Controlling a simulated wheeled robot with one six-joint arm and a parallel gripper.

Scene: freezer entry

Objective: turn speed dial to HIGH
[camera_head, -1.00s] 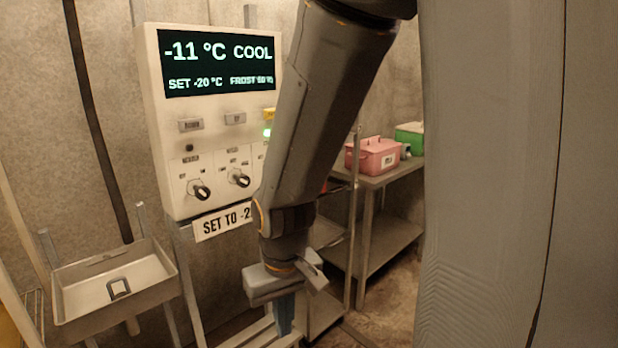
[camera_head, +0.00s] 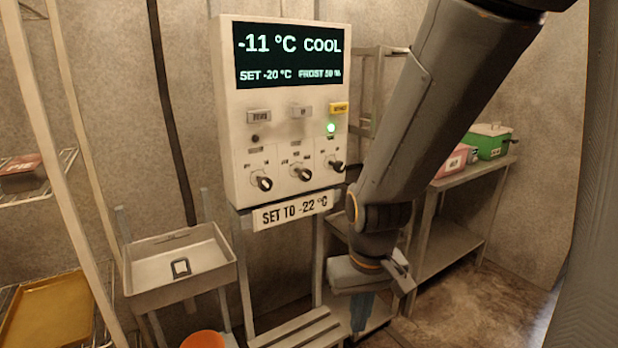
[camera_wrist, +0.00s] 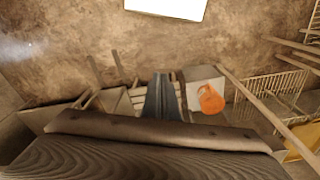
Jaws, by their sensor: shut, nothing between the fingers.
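The control panel (camera_head: 234,140) faces me in the head view, its screen (camera_head: 290,56) reading -11 °C, COOL, SET -20 °C. Three black dials sit along its lower part: a left dial (camera_head: 263,183), a middle dial (camera_head: 302,173) and a right dial (camera_head: 337,166). Their labels are too small to read, so I cannot tell which is the speed dial. My gripper (camera_head: 361,314) points down, below and right of the panel, apart from the dials. Its fingers are shut and empty; they also show in the wrist view (camera_wrist: 163,95). No dial is visible in the wrist view.
A sign (camera_head: 292,211) below the panel reads SET TO -22 °C. A metal basin (camera_head: 130,285) stands lower left, near an orange bucket (camera_head: 204,340). A slatted bench (camera_head: 285,330) is below the panel. A shelf (camera_head: 450,245) with pink and green boxes stands right.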

